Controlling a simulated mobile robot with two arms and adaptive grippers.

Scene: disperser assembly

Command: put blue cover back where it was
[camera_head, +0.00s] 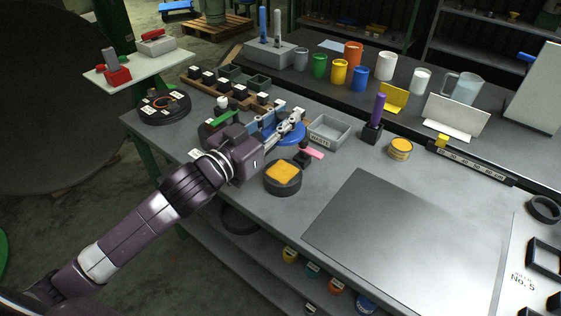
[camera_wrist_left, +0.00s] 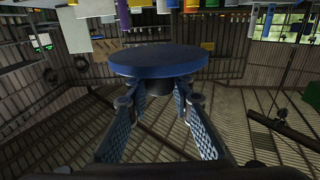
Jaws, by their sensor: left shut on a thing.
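The blue cover (camera_head: 287,137) is a flat round disc at the end of my left gripper (camera_head: 293,122), behind the sponge dish in the head view. In the left wrist view the blue cover (camera_wrist_left: 158,60) fills the upper middle, seen nearly edge-on. There the two fingers of my left gripper (camera_wrist_left: 163,92) are closed around a dark knob or stem on the cover. The gripper and wrist partly hide the cover in the head view. I cannot tell whether the cover touches anything below it. My right gripper is in neither view.
A grey waste tray (camera_head: 345,140) stands just right of the gripper. A dark round dish with a yellow sponge (camera_head: 283,173) is in front. A rack with dark cups (camera_head: 222,82) is behind left. A purple-handled tool (camera_head: 378,108) stands upright. The grey mat (camera_head: 400,245) is clear.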

